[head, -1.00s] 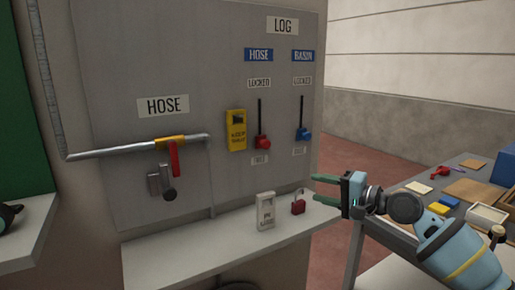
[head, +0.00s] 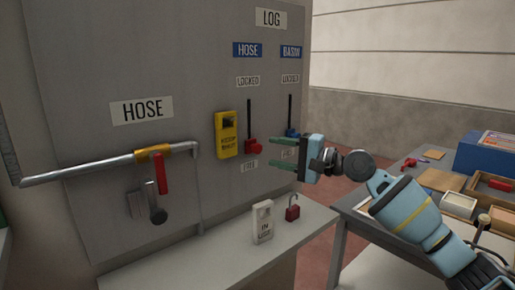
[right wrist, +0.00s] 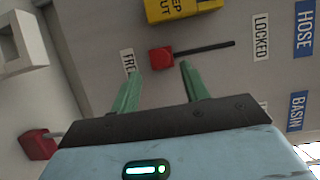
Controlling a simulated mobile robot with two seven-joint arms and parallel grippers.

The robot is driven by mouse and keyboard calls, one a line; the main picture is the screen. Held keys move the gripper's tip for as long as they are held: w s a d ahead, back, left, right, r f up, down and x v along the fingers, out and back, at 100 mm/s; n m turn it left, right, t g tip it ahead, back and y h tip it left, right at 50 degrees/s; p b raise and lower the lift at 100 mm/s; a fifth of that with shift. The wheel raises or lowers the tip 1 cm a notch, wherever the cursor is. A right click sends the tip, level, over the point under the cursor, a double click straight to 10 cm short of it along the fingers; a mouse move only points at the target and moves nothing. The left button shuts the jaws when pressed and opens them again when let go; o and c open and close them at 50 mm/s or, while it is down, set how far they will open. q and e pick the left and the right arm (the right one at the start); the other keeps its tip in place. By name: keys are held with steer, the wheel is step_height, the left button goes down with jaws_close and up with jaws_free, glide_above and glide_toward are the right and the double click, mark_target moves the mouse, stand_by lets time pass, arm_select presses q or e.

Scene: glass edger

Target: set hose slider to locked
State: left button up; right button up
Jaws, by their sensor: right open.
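The hose slider's red knob (head: 253,146) sits at the low end of its dark vertical slot (head: 249,112), just above the FREE label (head: 249,164). The LOCKED label (head: 247,81) is above the slot's top. My right gripper (head: 270,152) is open and empty, just right of the knob and pointing at the panel. In the right wrist view the red knob (right wrist: 160,58) shows just ahead of and between the open fingertips (right wrist: 160,71), apart from them. My left gripper is not in view.
The blue basin slider (head: 291,133) is close to the right, partly behind my right gripper. A yellow tag (head: 226,134) hangs left of the red knob. A white IN USE block (head: 262,222) and a red padlock (head: 292,211) stand on the shelf below.

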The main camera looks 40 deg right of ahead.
mark_target(260, 148)
steer(key=shift+p+x, duration=0.45)
steer(key=shift+x, duration=2.7)
steer(key=shift+c, duration=0.3)
steer(key=c, duration=0.9)
steer(key=shift+r, duration=0.15)
jaws_close()
